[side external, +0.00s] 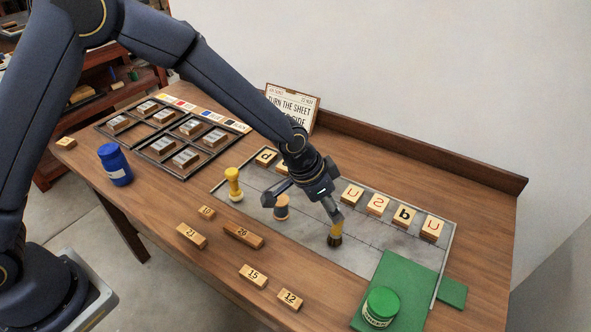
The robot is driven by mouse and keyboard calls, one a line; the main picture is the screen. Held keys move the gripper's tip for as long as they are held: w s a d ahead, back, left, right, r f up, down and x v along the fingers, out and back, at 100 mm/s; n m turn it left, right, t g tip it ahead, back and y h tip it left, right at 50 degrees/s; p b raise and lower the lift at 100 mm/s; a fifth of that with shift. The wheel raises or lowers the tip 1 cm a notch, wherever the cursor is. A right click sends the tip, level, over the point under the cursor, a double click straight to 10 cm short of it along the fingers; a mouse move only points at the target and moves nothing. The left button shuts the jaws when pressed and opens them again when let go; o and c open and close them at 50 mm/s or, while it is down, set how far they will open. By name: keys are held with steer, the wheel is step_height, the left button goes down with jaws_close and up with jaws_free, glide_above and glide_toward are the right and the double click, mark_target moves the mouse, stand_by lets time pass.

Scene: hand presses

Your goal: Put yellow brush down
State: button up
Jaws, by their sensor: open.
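A brush with a yellow band and dark lower end (336,230) stands upright on the grey slab (370,254). A yellow-handled piece with a pale round base (234,184) stands at the slab's left end. I cannot tell for sure which of these is the task's yellow brush. My gripper (302,207) is open, with its fingers spread above the slab. Its right finger is right at the top of the dark-ended brush; I cannot tell whether they touch. A round tan piece with a dark top (281,208) stands below the gripper, partly hidden by the left finger.
Lettered blocks (377,204) line the slab's back edge. Numbered wooden blocks (243,236) lie in front. A green jar (381,306) stands on a green mat (409,271) at right. A blue bottle (115,164) and framed trays (159,147) are at left. A sign (293,104) stands behind.

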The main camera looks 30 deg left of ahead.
steer(key=s+a+r+n+t+y, duration=0.1)
steer(key=s+a+r, duration=0.3)
steer(key=a+r, duration=0.35)
steer(key=s+a+r+n, duration=0.2)
steer(key=s+a+r, duration=0.1)
steer(key=a+r, duration=0.5)
steer(key=s+a+r+n+y, duration=0.1)
steer(key=s+a+r+n, duration=0.1)
steer(key=s+a, duration=0.3)
steer(key=s+a+r+n, duration=0.2)
steer(key=s+a+r, duration=0.2)
steer(key=s, duration=0.9)
steer(key=shift+a+t+y, duration=0.4)
steer(key=shift+a, duration=0.05)
